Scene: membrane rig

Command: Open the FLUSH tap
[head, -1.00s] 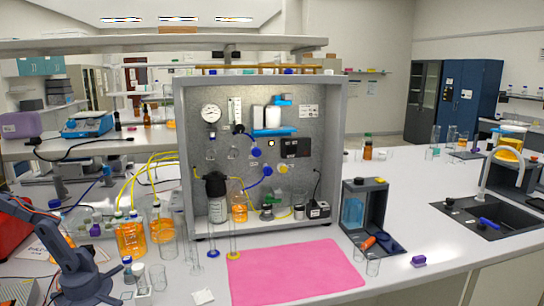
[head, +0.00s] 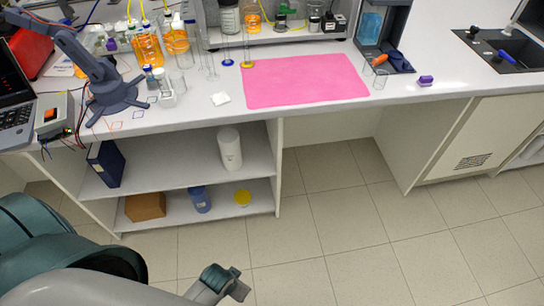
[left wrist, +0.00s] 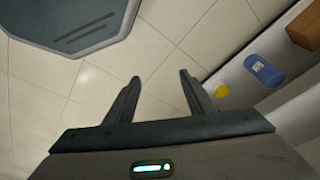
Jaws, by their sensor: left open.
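The FLUSH tap is not in view now. Only the lower part of the membrane rig (head: 290,38) shows at the top of the head view, and its panel with the valves is cut off. My left gripper (left wrist: 160,76) is open and empty in the left wrist view, with its two fingers apart above the floor. My left arm shows at the bottom left of the head view, well below and in front of the bench. My right gripper is in neither view.
A pink mat (head: 303,81) lies on the bench before the rig. Glass cylinders and a grey desktop arm (head: 103,75) stand left of it. Under the bench, shelves hold a blue jar (head: 199,199), a box (head: 146,206) and a white container (head: 230,149). The floor is clear.

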